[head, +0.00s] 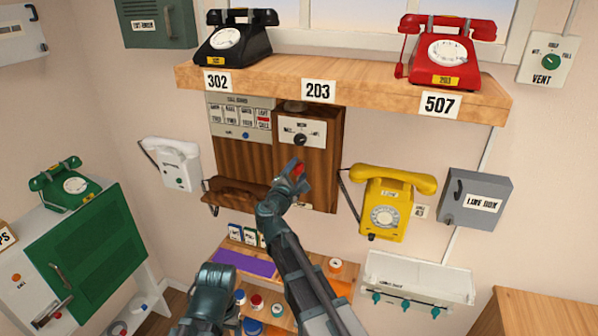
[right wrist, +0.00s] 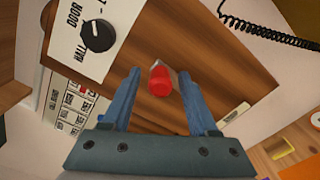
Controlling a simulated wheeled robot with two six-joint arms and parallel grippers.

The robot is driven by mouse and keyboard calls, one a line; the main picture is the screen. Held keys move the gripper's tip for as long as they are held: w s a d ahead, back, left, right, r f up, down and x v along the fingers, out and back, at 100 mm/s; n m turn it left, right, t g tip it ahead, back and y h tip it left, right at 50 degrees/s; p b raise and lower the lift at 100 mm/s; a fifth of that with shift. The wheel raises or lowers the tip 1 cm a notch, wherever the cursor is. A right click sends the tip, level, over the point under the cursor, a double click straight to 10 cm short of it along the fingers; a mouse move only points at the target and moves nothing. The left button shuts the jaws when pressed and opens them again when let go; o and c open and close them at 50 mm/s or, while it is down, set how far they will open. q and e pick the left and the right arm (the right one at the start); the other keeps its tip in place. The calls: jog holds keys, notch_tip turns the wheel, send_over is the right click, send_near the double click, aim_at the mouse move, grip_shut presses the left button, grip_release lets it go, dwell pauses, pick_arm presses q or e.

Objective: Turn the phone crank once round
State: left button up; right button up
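The wooden wall phone (head: 315,180) hangs below the shelf, with a white dial plate and black knob on its front. A red crank knob (head: 299,170) shows at my right gripper (head: 290,180). In the right wrist view, the red knob (right wrist: 159,82) stands between the two spread fingers of my right gripper (right wrist: 160,90), with gaps on both sides. Part of the crank behind the knob is hidden. A teal part of my left arm shows at the bottom of the head view, but no left fingers are visible.
A brown handset (head: 237,190) lies left of the wooden phone. A yellow phone (head: 387,205) and a grey line box (head: 475,200) are to its right. The wooden shelf (head: 350,85) above bears black and red phones. A low wooden table with small items stands below.

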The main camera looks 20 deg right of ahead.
dwell(0.4)
jog(key=shift+v, duration=3.5)
jog(key=s+a+f+m+g+y+b, duration=0.1)
jog(key=s+f+m+g+y, duration=0.2)
jog(key=s+f+m+g, duration=0.85)
jog(key=s+a+f+m+g+y, duration=0.1)
jog(key=s+a+f+g+y, duration=0.1)
jog(key=s+a+f, duration=0.3)
jog(key=s+a+f+m+g+y+b, duration=0.1)
jog(key=s+a+f+y, duration=0.2)
jog(key=s, duration=0.9)
notch_tip(320, 180, down, 4)
jog(key=a, duration=0.2)
jog(key=shift+a+f+g+y, duration=0.2)
jog(key=shift+a+g+y, duration=0.15)
jog(key=shift+a+y, duration=0.05)
